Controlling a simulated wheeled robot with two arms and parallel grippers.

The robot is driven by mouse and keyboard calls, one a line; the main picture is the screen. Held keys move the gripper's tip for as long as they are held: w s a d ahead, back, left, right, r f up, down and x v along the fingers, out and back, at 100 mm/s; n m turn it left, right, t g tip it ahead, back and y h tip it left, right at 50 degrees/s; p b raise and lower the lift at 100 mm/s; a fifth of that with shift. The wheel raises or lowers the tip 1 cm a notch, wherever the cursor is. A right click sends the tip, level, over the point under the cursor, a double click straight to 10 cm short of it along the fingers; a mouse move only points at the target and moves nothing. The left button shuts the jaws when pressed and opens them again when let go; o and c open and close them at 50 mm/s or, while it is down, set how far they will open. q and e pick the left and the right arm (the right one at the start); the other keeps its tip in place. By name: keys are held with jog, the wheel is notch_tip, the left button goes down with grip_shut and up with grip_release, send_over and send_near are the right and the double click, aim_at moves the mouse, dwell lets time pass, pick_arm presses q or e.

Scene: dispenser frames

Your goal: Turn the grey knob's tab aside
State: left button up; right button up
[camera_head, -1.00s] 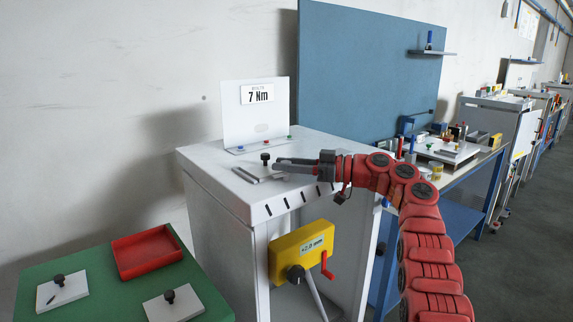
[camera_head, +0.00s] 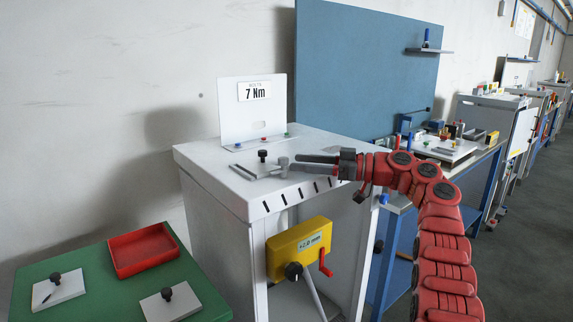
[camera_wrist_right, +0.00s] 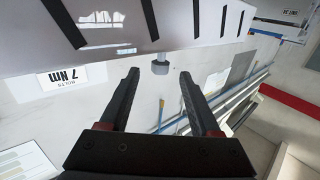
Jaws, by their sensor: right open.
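A small grey knob (camera_head: 284,163) stands on the white cabinet's top, beside a flat metal plate (camera_head: 256,170) that carries a black knob (camera_head: 262,156). I cannot make out which way its tab points. My right gripper (camera_head: 295,163) is open and empty, with its fingertips just right of the grey knob. In the right wrist view the gripper (camera_wrist_right: 159,75) shows two spread dark fingers, with the grey knob (camera_wrist_right: 160,67) ahead between their tips. Contact with it cannot be told. My left gripper is not in view.
The white cabinet (camera_head: 205,175) has a slotted front edge and an upright panel marked 7 Nm (camera_head: 235,121). A yellow box (camera_head: 284,253) with a red handle is below. A green table (camera_head: 85,270) with a red tray (camera_head: 118,266) stands left. A blue board (camera_head: 360,70) rises behind.

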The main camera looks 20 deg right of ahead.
jog(key=v, duration=1.2)
jog(key=shift+d, duration=0.1)
